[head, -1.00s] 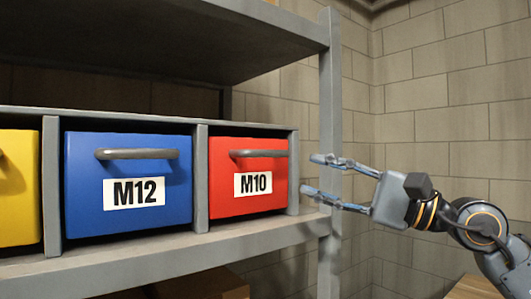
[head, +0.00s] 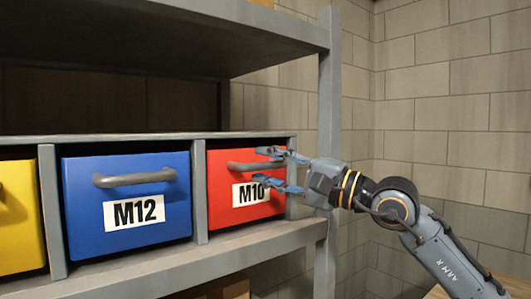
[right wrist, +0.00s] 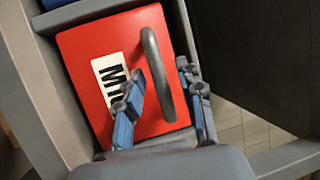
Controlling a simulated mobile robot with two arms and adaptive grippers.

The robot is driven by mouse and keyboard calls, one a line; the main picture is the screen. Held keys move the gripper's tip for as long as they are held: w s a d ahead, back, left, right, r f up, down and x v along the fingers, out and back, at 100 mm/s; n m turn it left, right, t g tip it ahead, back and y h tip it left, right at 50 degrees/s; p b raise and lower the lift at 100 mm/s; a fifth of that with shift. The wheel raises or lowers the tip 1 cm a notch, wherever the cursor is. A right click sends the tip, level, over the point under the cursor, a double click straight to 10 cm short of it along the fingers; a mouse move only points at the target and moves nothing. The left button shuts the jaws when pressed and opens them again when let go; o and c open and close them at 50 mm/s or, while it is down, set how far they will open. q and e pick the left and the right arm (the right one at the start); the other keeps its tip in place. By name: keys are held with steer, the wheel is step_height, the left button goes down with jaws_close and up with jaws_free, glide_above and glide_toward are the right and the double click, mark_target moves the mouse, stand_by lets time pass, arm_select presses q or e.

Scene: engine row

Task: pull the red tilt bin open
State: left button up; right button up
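The red tilt bin (head: 230,205) with the label M10 sits in the right compartment of the shelf row, its front closed. Its grey bar handle (head: 238,166) runs across the upper front. My right gripper (head: 260,167) is open in front of the bin's right side, one finger above the handle's level and one below. In the right wrist view, the handle (right wrist: 158,72) lies between the two open fingers (right wrist: 160,85), with no clear contact. The fingers hide the handle's right end and part of the label in the head view. My left gripper is out of view.
A blue bin (head: 80,220) labelled M12 and a yellow bin (head: 20,225) stand to the left. The grey shelf post (head: 330,90) rises close behind my right gripper. A block wall (head: 450,100) is at the right.

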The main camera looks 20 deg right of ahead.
steer(key=shift+w+a+r, duration=0.1)
steer(key=shift+w+a, duration=0.2)
steer(key=shift+c, duration=0.2)
jaws_close()
